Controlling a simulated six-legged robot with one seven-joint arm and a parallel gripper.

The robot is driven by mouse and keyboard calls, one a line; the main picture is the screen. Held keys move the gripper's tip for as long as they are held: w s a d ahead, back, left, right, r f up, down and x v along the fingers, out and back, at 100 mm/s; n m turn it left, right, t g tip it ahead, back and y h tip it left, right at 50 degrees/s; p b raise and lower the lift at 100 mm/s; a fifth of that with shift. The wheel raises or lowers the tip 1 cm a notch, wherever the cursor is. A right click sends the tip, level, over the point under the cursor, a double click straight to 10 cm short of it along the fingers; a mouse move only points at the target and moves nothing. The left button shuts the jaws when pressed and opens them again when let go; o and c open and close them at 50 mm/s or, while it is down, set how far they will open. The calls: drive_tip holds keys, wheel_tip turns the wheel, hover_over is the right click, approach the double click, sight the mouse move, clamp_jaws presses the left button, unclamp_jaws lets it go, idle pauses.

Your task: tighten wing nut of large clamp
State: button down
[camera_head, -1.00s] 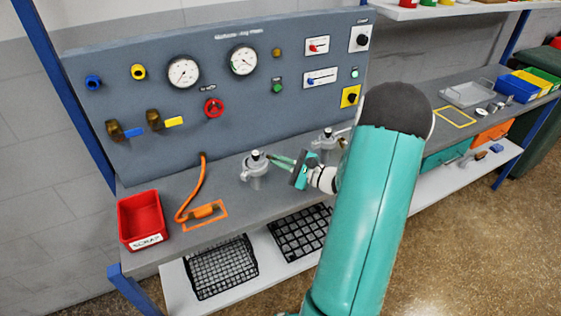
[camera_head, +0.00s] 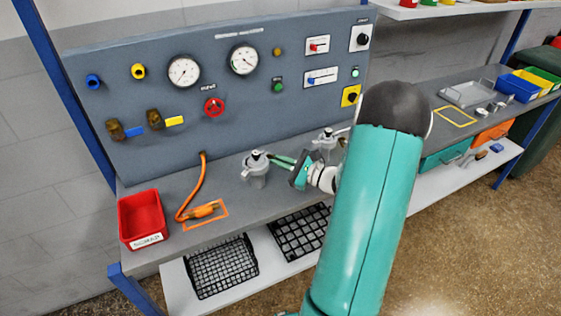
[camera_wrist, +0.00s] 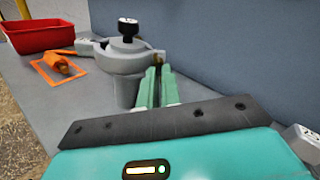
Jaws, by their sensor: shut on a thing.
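The large clamp (camera_head: 256,174) is a grey round fitting with a black-topped knob, standing on the bench left of my gripper. In the wrist view the clamp (camera_wrist: 118,62) fills the upper middle, with its dark knob upright on top. My gripper (camera_wrist: 156,72) has its green fingers close together at the clamp's right side. They are shut on a small brownish wing nut (camera_wrist: 157,57), mostly hidden between the fingertips. In the head view my gripper (camera_head: 276,158) reaches the clamp from the right.
A second, similar clamp (camera_head: 326,141) stands behind my gripper, partly hidden by my arm. A red bin (camera_head: 141,219) and an orange hose (camera_head: 193,190) lie to the left. The gauge panel (camera_head: 225,105) rises close behind the bench. Black wire baskets (camera_head: 222,266) sit on the lower shelf.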

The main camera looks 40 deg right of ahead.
drive_tip(key=c, duration=1.9)
unclamp_jaws()
drive_tip(key=v, duration=1.3)
drive_tip(key=shift+s+d+r, duration=0.1)
drive_tip(key=shift+s+d, duration=0.05)
drive_tip(key=shift+s, duration=0.2)
drive_tip(key=shift+o, duration=0.4)
